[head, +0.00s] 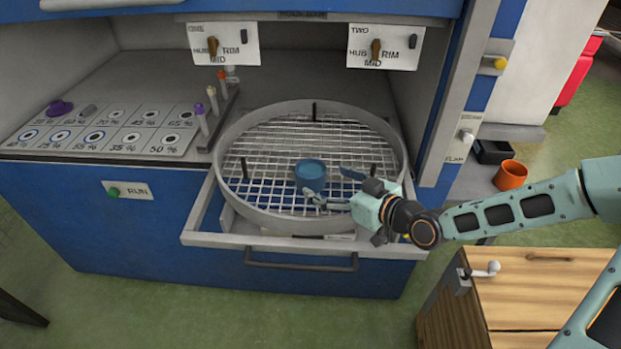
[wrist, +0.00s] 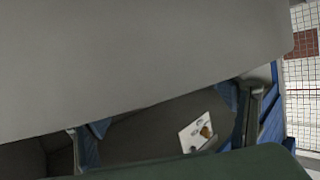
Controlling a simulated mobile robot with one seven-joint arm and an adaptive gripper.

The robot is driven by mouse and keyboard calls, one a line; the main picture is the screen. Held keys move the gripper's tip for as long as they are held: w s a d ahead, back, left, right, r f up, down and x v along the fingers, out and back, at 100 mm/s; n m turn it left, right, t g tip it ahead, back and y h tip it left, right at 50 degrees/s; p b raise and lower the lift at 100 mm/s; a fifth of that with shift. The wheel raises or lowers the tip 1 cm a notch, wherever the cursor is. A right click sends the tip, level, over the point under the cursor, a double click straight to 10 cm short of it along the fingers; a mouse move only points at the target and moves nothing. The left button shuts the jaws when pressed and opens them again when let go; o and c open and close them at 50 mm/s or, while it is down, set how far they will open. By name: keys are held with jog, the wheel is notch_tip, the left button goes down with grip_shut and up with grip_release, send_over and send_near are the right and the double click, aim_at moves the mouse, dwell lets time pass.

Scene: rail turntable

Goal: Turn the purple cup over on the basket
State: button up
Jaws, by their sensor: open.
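A round grey-rimmed wire basket (head: 228,182) sits on a pulled-out drawer in the head view. No cup in view looks clearly purple. A small purple object (head: 60,107) lies on the panel at far left. My gripper (head: 331,188) is open over the basket's front right, with its fingers close to the cup's right and front sides. I cannot tell whether they touch it. In the wrist view a large grey surface blocks most of the scene.
Dark upright posts (head: 354,142) rise inside the basket. An orange cup (head: 510,175) stands on a grey ledge at right. Coloured-top tubes (head: 212,101) stand in a rack left of the basket. A wooden cabinet (head: 545,290) is at lower right.

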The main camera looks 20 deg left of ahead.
aim_at(321, 178)
jog(key=x, duration=0.5)
jog(key=shift+d, duration=0.1)
jog(key=shift+c, duration=0.3)
jog(key=c, duration=1.4)
jog(key=shift+r, duration=0.15)
jog(key=shift+c, duration=0.2)
